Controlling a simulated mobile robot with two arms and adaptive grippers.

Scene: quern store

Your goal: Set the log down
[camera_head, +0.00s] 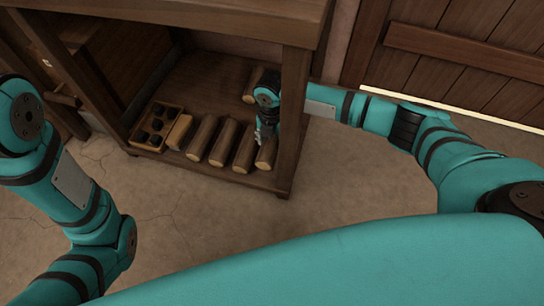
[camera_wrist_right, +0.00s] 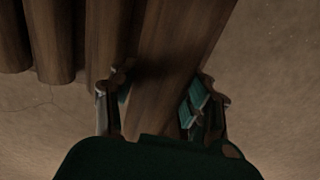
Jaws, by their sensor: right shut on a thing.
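My right gripper (camera_head: 262,132) reaches under the wooden table top to the lower shelf. It is shut on a log (camera_wrist_right: 170,60), with one finger on each side of it in the right wrist view. In the head view the held log (camera_head: 266,155) is at the right end of a row, close to the front post, its pale cut end facing front. My gripper hides part of it. I cannot tell whether it touches the shelf (camera_head: 215,172). My left arm shows at the left, but its gripper is out of view.
Several logs (camera_head: 223,143) lie side by side left of the held log. Another log (camera_head: 251,84) lies farther back. A wooden box (camera_head: 157,128) with dark contents is at the shelf's left. The front post (camera_head: 291,130) stands close right of my gripper. The floor in front is clear.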

